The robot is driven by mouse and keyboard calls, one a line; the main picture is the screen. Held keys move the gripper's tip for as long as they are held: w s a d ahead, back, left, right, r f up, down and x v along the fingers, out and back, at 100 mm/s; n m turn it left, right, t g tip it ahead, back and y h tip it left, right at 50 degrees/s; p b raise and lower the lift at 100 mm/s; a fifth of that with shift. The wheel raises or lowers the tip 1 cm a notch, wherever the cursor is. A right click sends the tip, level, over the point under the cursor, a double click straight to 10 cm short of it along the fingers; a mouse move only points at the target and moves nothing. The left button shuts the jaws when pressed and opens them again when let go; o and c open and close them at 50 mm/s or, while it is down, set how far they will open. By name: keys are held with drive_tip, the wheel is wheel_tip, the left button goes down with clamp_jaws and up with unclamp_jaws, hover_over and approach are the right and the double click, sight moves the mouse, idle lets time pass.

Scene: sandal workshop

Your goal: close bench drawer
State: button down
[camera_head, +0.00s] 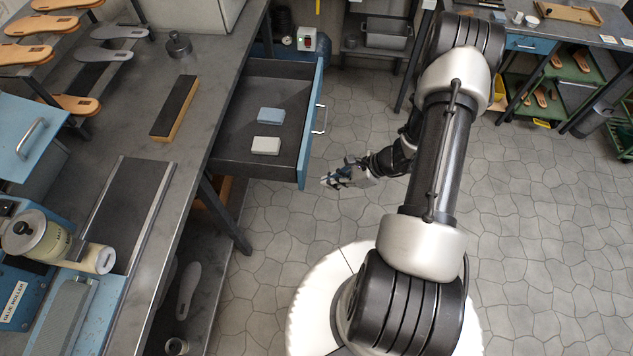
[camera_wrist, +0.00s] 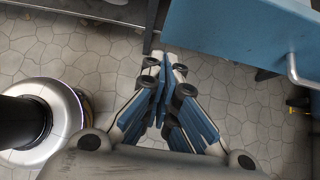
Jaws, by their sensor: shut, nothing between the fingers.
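The bench drawer (camera_head: 236,152) is pulled out from the metal workbench (camera_head: 160,178). It has a dark inside, a blue front (camera_head: 310,135) and a silver handle (camera_head: 321,119). In the wrist view my gripper (camera_wrist: 163,65) points past the blue front (camera_wrist: 240,35), with the handle (camera_wrist: 295,72) at the right edge.
A black-topped sanding block (camera_head: 174,107) and a glue roller (camera_head: 50,245) are on the workbench. A bench leg (camera_head: 226,215) stands below the drawer. Tiled floor (camera_head: 540,210) is open to the right. A second workbench (camera_head: 540,25) stands at the back right.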

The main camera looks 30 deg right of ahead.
drive_tip(key=shift+w+a+f, duration=0.2)
drive_tip(key=shift+w+a, duration=0.5)
drive_tip(key=shift+a, duration=0.3)
drive_tip(key=shift+w+a+f, duration=0.15)
drive_tip(key=shift+w+a, duration=0.5)
drive_tip(key=shift+a, duration=0.35)
